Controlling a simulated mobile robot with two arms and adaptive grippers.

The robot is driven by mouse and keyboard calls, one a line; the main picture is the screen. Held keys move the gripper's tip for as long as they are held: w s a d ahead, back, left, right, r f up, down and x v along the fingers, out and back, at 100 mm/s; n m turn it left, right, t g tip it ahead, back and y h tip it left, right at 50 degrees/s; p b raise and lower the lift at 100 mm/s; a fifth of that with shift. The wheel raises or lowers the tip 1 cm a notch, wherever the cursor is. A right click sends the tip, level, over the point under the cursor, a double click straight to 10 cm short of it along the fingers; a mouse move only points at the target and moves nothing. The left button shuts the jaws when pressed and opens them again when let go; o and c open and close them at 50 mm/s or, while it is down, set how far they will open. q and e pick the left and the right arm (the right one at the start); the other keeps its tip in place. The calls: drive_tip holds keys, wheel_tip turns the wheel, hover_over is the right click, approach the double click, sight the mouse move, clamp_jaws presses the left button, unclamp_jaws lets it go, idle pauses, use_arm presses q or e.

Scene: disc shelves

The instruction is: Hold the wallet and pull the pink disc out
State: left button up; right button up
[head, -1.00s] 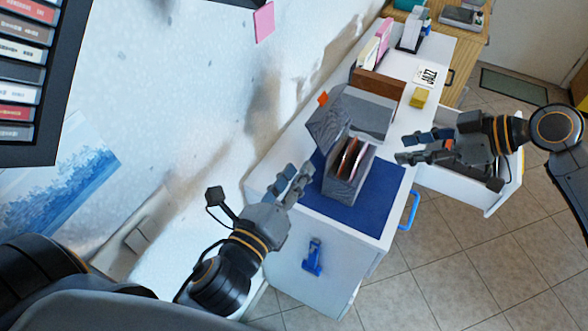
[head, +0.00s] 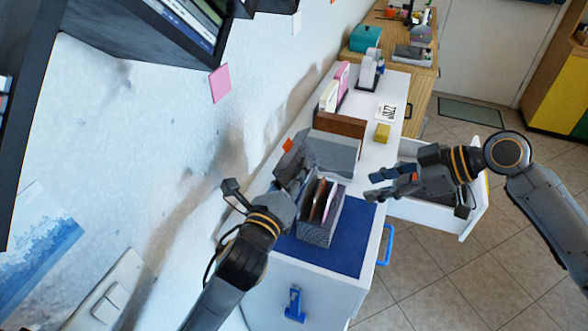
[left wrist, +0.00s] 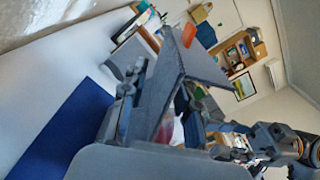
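The wallet (head: 321,233), a grey open case with its flap folded back, stands on the blue mat (head: 348,254). Several discs stand upright in it, among them a pinkish one (head: 329,199). My left gripper (head: 294,183) is at the wallet's left side. In the left wrist view its fingers lie on either side of a grey wallet panel (left wrist: 157,97); whether they press on it I cannot tell. The discs are mostly hidden there. My right gripper (head: 376,184) is open and empty, to the right of the wallet and apart from it.
The white cabinet (head: 300,267) carries the mat. A brown holder (head: 340,124), a yellow block (head: 382,132) and a JAZZ card (head: 387,112) lie farther back. An open drawer (head: 450,220) is below my right gripper. A dark shelf (head: 120,35) is at upper left.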

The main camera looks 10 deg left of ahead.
use_arm(q)
drive_tip(key=shift+w, duration=0.2)
clamp_jaws()
idle(1.0)
